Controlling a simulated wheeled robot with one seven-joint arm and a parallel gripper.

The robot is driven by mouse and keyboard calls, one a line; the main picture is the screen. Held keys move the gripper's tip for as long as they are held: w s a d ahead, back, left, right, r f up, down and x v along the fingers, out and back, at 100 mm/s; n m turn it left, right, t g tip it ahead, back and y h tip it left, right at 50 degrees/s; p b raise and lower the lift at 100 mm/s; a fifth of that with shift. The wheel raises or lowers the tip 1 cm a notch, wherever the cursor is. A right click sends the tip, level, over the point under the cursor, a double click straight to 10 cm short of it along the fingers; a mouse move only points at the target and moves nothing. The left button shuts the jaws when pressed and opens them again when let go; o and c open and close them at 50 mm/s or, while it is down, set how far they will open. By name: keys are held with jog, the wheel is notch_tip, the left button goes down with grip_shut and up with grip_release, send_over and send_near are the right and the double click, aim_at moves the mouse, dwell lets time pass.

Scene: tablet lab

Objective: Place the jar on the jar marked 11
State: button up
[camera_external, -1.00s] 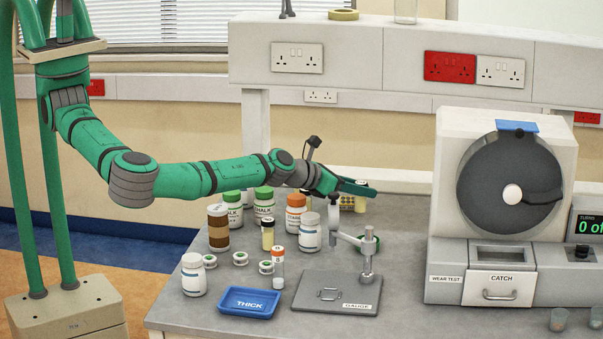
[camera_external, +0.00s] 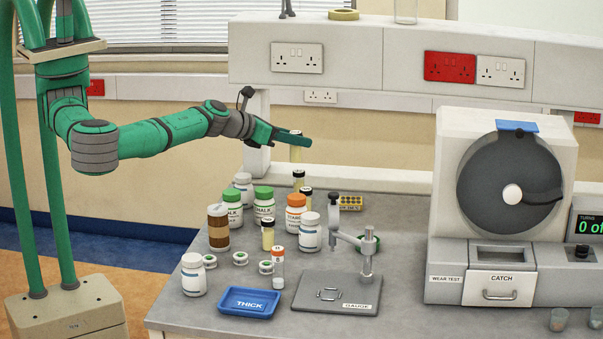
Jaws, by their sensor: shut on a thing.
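My gripper (camera_external: 293,139) is shut on a small pale yellow jar (camera_external: 296,154), raised above the back of the bench. The gripper covers the jar's top. Below it in the picture stands a narrow yellowish jar with a black lid (camera_external: 299,180). A small gap shows between the held jar and that lid. A similar black-lidded jar (camera_external: 306,200) stands just in front, and another (camera_external: 267,236) stands nearer the front. The number marks are too small to read, so I cannot tell which jar is marked 11.
A gauge stand (camera_external: 367,262), a yellow rack (camera_external: 348,203) and a blue tray (camera_external: 247,303) are on the bench. A wear-test machine (camera_external: 450,200) is at right.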

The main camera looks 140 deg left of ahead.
jog(key=s+d+r+n+g, duration=0.2)
jog(key=s+r, duration=0.1)
jog(key=s, duration=0.5)
jog(key=s+d+r+n+g, duration=0.1)
jog(key=s+d+r+g, duration=0.1)
jog(key=s, duration=0.6)
send_over(299, 171)
notch_tip(299, 171, down, 12)
jog(key=shift+r, duration=0.2)
jog(key=shift+f, duration=0.55)
jog(key=shift+f, duration=0.15)
jog(key=o, duration=1.1)
